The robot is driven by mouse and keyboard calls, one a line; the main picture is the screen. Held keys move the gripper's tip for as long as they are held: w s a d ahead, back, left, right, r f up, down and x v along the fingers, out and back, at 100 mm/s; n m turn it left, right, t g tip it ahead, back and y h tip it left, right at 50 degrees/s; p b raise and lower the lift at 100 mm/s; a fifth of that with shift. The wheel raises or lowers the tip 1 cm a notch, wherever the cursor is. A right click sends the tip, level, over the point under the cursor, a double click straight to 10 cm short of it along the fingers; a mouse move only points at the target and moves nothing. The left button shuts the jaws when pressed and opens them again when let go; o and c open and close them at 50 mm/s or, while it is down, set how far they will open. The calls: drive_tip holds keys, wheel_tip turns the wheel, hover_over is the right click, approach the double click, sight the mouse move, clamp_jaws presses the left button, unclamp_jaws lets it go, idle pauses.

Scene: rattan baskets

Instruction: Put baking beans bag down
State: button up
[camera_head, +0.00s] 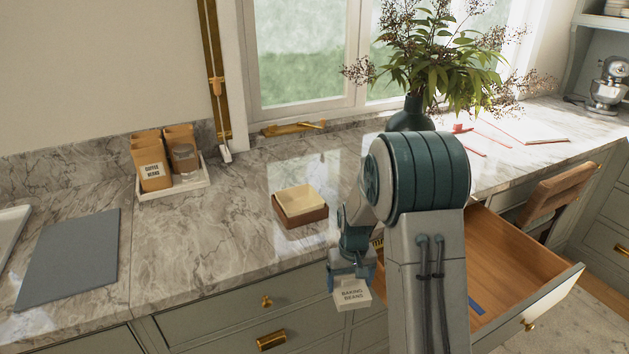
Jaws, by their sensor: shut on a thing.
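The baking beans bag (352,295) is a small pale bag with dark "BAKING BEANS" lettering. My gripper (350,277) is shut on its top and holds it hanging in front of the counter's front edge, beside the open drawer. My arm hides part of the drawer and the counter behind it. The marble counter (225,235) lies behind and left of the bag.
A square two-tone basket (300,206) stands on the counter near the gripper. A tray (173,190) with brown bags stands farther left. An open wooden drawer (515,260) juts out at right. A plant vase (408,115) stands behind my arm. Counter left of the basket is clear.

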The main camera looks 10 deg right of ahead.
drive_tip(key=w+d+r+n, duration=0.1)
drive_tip(key=w+d+r, duration=0.2)
drive_tip(key=w+r, duration=0.4)
drive_tip(key=w+d+r+n, duration=0.2)
drive_tip(key=w+r, duration=0.4)
drive_tip(key=r, duration=0.6)
drive_tip(key=shift+w+d+r, duration=0.3)
drive_tip(key=shift+w+d, duration=0.1)
drive_tip(key=shift+d, duration=0.15)
